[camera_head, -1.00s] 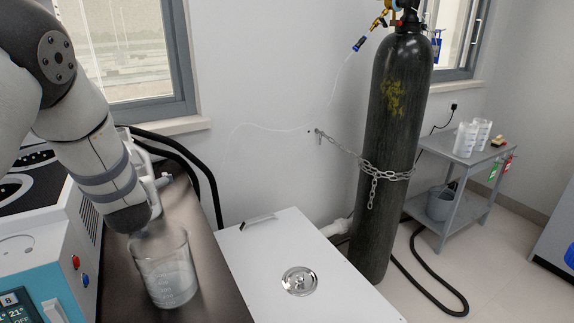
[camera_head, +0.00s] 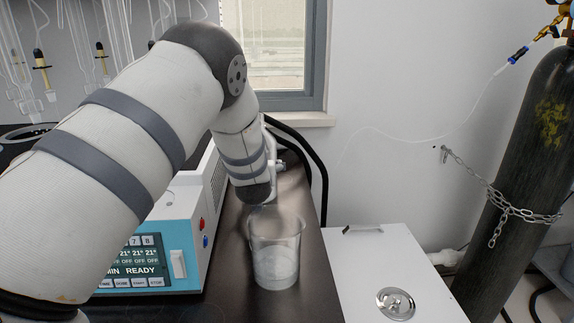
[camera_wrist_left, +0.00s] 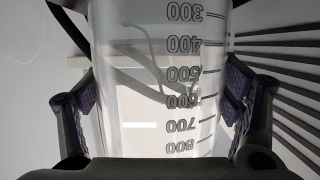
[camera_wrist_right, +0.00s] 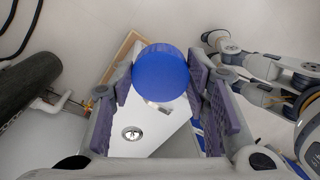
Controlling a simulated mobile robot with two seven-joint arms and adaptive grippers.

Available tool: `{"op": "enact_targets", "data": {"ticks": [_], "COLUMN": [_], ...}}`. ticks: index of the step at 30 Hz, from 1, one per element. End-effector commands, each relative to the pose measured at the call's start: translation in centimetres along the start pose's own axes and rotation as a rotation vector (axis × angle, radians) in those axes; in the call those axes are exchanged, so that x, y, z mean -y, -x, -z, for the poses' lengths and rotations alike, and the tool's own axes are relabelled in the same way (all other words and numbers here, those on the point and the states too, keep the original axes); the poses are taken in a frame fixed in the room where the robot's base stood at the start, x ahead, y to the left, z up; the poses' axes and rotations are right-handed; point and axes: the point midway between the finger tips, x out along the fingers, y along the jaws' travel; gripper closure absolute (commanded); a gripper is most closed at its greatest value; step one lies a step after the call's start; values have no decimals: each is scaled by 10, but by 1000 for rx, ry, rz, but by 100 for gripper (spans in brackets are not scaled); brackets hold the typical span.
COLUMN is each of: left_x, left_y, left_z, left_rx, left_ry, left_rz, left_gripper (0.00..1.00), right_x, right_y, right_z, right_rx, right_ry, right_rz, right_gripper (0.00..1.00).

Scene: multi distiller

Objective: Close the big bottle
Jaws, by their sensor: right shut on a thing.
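A clear graduated vessel (camera_head: 276,262) stands upright on the dark bench. My left arm reaches down just behind it in the head view. In the left wrist view a clear vessel (camera_wrist_left: 150,110) with upside-down marks fills the space between the fingers of my left gripper (camera_wrist_left: 160,95). These fingers are wide apart, one on each side of the vessel. My right gripper (camera_wrist_right: 160,85) is shut on a round blue cap (camera_wrist_right: 160,72), seen in the right wrist view. It is out of the head view. I cannot make out a separate big bottle.
A teal-fronted device (camera_head: 180,235) with a screen stands left of the vessel. A white cabinet (camera_head: 385,260) with a round metal lid (camera_head: 395,303) is to the right. A chained black gas cylinder (camera_head: 520,190) stands farther right. The bench's right edge is close to the vessel.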

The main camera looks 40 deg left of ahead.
Motion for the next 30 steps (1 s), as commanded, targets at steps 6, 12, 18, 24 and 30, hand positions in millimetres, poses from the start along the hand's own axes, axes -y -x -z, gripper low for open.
{"op": "enact_targets", "data": {"ticks": [6,12,18,24,30], "left_x": [0,0,-1,0,1], "left_y": [0,0,6,33,74], "left_z": [3,4,24,54,81], "left_rx": [-7,-7,-11,-15,-19], "left_ry": [1,2,2,7,9], "left_rz": [0,-1,-2,-4,-5], "left_gripper": [78,78,78,78,78], "right_x": [0,0,2,7,14], "right_y": [0,1,8,32,60], "right_z": [0,0,0,-2,-3], "right_rx": [0,0,-3,-11,-23], "right_ry": [0,0,0,0,0], "right_rz": [0,-1,-12,-49,-97], "right_gripper": [71,71,71,71,71]}}
